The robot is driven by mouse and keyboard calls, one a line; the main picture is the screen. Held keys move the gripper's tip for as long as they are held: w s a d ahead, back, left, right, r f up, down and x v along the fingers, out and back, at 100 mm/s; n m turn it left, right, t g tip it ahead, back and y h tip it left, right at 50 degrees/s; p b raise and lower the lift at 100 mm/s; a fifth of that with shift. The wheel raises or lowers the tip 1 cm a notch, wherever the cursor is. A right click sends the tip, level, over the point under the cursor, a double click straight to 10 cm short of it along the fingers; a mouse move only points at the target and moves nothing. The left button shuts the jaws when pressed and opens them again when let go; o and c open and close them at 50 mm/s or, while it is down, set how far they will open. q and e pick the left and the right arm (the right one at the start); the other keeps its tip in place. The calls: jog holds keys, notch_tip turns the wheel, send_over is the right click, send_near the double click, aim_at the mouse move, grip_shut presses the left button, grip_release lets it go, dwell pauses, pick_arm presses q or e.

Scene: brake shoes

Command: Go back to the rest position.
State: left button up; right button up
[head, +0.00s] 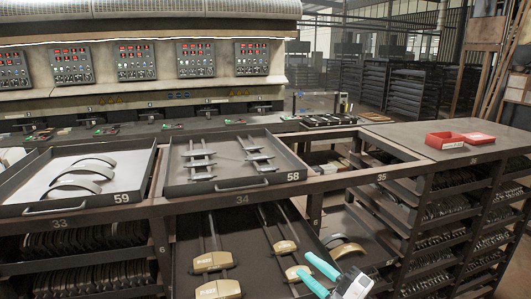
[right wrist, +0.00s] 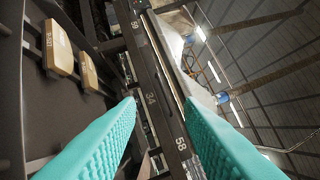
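My right gripper (head: 305,263) is at the bottom of the head view, over the lower tray (head: 185,262) that holds tan brake pads. In the right wrist view its two teal fingers (right wrist: 160,103) stand apart with nothing between them. Tan pads (head: 213,262) lie in the lower tray, and two show at the left of the right wrist view (right wrist: 59,48). Curved brake shoes (head: 75,184) lie in tray 59 (head: 100,203) at the left. My left gripper is in neither view.
Tray 58 (head: 232,183) holds metal brackets (head: 200,158). A red box (head: 444,140) stands on the right-hand bench top (head: 400,132). Racks of dark parts (head: 455,205) fill the right side. Control panels (head: 135,60) line the back. The frame rail marked 34 (head: 270,196) runs beyond my right gripper.

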jog(key=s+d+f+m+g+h, duration=0.1)
jog(key=s+d+f+m+h, duration=0.35)
jog(key=f+m+h, duration=0.35)
jog(key=s+d+f+m+h, duration=0.3)
jog(key=d+f+m+h, duration=0.25)
jog(key=m, duration=0.35)
jog(key=s+f+m+g, duration=0.2)
jog(key=s+f+g, duration=0.3)
jog(key=s, duration=0.5)
jog(key=s+f+m+g, duration=0.3)
jog(key=s+f+g, duration=0.2)
jog(key=s, duration=0.5)
notch_tip(320, 180, down, 27)
jog(key=s+g, duration=0.1)
jog(key=s, duration=0.1)
jog(key=s+d+f, duration=0.1)
jog(key=s+f, duration=0.6)
jog(key=s+d+f+g+h, duration=0.1)
jog(key=s+d+f, duration=0.1)
jog(key=s+f, duration=0.6)
jog(key=shift+s+d+n+g, duration=0.25)
jog(key=shift+d+n+g, duration=0.05)
jog(key=shift+n, duration=0.1)
